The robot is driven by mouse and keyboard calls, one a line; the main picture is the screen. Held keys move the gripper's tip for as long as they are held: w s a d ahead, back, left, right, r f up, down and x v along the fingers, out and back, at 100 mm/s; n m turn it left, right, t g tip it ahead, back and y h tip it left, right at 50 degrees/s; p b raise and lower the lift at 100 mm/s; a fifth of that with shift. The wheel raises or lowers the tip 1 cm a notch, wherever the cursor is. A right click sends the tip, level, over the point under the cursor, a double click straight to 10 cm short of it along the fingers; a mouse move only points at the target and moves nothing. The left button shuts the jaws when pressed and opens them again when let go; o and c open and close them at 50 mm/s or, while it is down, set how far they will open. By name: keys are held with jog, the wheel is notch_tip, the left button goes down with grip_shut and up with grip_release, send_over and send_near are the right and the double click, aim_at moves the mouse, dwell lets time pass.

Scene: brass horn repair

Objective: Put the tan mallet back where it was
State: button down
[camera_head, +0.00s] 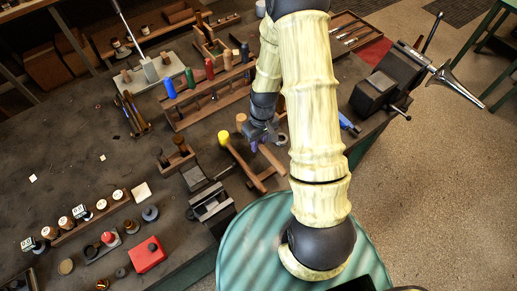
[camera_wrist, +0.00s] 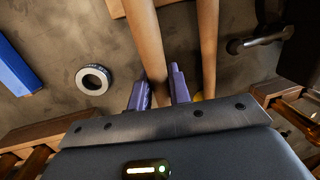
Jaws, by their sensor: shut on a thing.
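The tan mallet shows in the head view with its pale head (camera_head: 241,119) up and left of my gripper (camera_head: 261,146) and its handle running down and right. In the wrist view my gripper's purple fingers (camera_wrist: 159,92) are shut on the tan mallet's handle (camera_wrist: 148,40). A yellow-headed mallet (camera_head: 224,137) lies alongside, its handle (camera_wrist: 208,45) roughly parallel. A wooden rest (camera_head: 267,184) is under the lower ends of the handles. I cannot tell whether the tan mallet's handle touches the rest.
A vise (camera_head: 211,203) stands left of the rest. A wooden rack with coloured-handle tools (camera_head: 207,108) is behind my gripper. A large vise (camera_head: 376,91) is on the right. A pale ring (camera_wrist: 93,79) and a blue object (camera_wrist: 16,65) lie left in the wrist view.

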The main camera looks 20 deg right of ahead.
aim_at(258, 154)
jog(key=shift+f+b, duration=1.4)
jog(key=shift+f, duration=0.45)
jog(key=shift+f, duration=0.15)
jog(key=c, duration=1.3)
grip_release()
notch_tip(258, 154, up, 12)
jog(key=w+d+p, duration=0.1)
jog(key=p, duration=0.8)
jog(key=shift+w+d, duration=0.2)
jog(key=shift+w, duration=0.1)
